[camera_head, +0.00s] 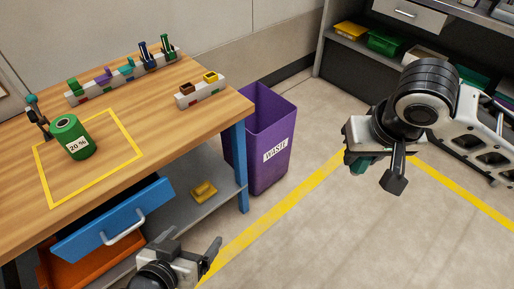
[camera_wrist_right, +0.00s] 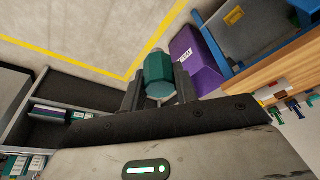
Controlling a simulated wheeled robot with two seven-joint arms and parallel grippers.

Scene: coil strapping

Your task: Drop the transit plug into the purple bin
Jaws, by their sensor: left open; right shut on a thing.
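My right gripper (camera_head: 376,172) is shut on a teal faceted plug, which I take to be the transit plug (camera_wrist_right: 158,75); it shows clearly between the fingers in the right wrist view. In the head view the plug (camera_head: 360,165) is mostly hidden by the gripper. The purple bin (camera_head: 276,155), labelled WASTE and open at the top, stands on the floor beside the table, to the left of my right gripper. It also shows in the right wrist view (camera_wrist_right: 197,62). My left gripper (camera_head: 190,246) is open and empty, low in front of the drawer.
A wooden table (camera_head: 135,125) holds a green canister (camera_head: 72,138) inside a yellow outline and racks with coloured pieces (camera_head: 125,75). A blue drawer (camera_head: 112,220) stands open. A shelf unit (camera_head: 380,55) is at the back right. The floor between bin and right gripper is clear.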

